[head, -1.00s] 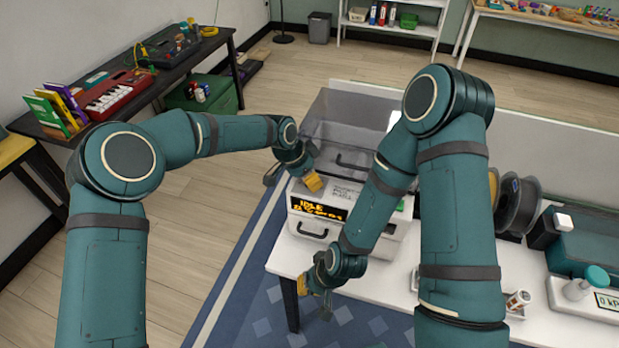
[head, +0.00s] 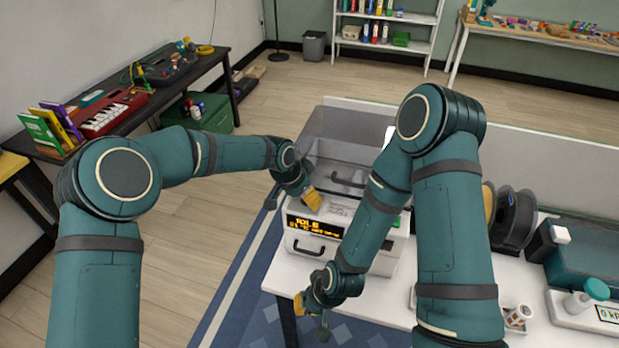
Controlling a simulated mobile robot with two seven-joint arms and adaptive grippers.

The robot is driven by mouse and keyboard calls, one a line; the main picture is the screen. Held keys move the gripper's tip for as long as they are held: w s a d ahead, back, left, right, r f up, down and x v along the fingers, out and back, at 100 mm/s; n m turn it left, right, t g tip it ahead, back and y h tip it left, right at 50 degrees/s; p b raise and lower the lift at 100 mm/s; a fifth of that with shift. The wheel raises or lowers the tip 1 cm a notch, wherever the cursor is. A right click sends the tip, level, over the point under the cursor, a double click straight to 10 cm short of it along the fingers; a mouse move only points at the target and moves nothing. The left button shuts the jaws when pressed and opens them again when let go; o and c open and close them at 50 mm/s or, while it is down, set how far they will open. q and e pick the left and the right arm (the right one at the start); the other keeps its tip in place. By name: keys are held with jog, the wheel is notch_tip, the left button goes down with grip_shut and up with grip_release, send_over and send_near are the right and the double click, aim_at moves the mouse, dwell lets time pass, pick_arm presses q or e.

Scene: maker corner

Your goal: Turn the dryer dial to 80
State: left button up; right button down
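The dryer (head: 345,213) is a white box on the white table, with a drawer handle and a dark display showing amber text (head: 315,225). The text seems to read IDLE; its second line is too small to read surely. I cannot make out the dial; my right forearm covers the right part of the front. My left gripper (head: 310,199), with yellow-tan finger pads, is at the dryer's upper left front, just above the display. My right gripper (head: 313,308) is low in front of the dryer, near the table's front edge. Neither gripper's finger gap shows clearly.
Dark filament spools (head: 515,215) and a teal machine (head: 588,258) stand on the white table (head: 393,303) to the right. The floor (head: 200,225) left of the table is clear.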

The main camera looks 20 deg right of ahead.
pick_arm(q)
jog(key=n, duration=0.2)
jog(key=n+t+y+b, duration=0.1)
jog(key=n, duration=0.1)
jog(key=shift+s+n+t, duration=0.1)
jog(key=shift+n+t, duration=0.2)
jog(key=shift+n, duration=0.1)
jog(key=n+b, duration=0.1)
jog(key=n, duration=0.2)
jog(key=shift+d+t+y, duration=0.1)
jog(key=shift+t+y, duration=0.3)
jog(key=n+y, duration=0.1)
jog(key=n, duration=0.1)
jog(key=shift+n, duration=0.3)
jog(key=shift+r+n+t+y+p, duration=0.1)
jog(key=shift+n+t+y+p, duration=0.4)
jog(key=shift+n, duration=0.7)
jog(key=shift+s+r+n, duration=0.1)
jog(key=shift+r+n, duration=0.2)
jog(key=v, duration=1.3)
